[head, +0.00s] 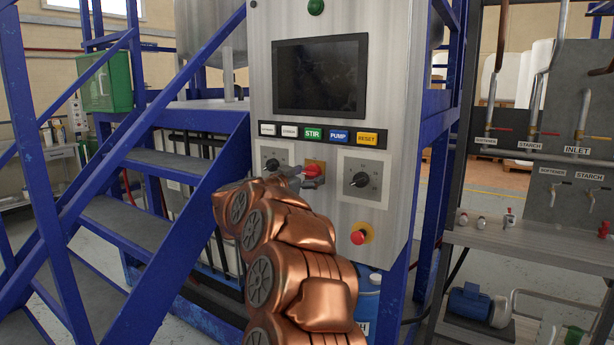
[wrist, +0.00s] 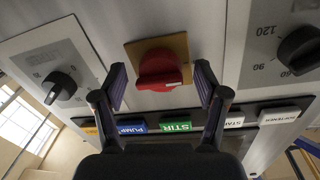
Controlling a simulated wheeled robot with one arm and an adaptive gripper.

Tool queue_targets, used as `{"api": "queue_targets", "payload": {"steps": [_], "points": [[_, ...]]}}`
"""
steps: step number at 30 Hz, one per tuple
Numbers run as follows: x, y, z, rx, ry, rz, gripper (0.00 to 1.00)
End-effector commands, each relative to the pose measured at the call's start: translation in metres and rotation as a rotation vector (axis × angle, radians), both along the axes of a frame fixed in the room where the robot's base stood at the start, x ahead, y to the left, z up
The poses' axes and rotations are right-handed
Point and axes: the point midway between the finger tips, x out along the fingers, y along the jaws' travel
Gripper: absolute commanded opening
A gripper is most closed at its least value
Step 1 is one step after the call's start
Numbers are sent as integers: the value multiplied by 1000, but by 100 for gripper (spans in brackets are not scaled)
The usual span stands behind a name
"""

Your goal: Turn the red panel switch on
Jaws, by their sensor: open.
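The red panel switch (head: 312,170) is a red rotary knob on an orange-yellow plate, set in the steel control panel (head: 393,100). In the wrist view the red switch (wrist: 160,70) shows its raised grip bar, lying nearly level in that picture. My gripper (head: 300,180) is at the panel front and partly covers the switch in the head view. In the wrist view my gripper (wrist: 160,85) is open, with one finger on each side of the knob. I cannot tell whether either finger touches it.
Black dials flank the switch, one at its left (head: 272,164) and one at its right (head: 360,180). A row of labelled buttons (head: 313,134) runs above it. A red emergency button (head: 360,236) sits below right. Blue stairs (head: 150,160) stand to the left.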

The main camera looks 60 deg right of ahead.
Motion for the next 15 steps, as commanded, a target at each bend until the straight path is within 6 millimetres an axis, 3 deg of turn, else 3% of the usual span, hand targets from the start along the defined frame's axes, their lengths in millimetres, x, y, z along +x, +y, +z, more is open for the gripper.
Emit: {"api": "queue_targets", "payload": {"steps": [4, 15], "points": [[0, 0, 0, 0, -1, 0, 72], [0, 1, 1, 0, -1, 1, 33]]}}
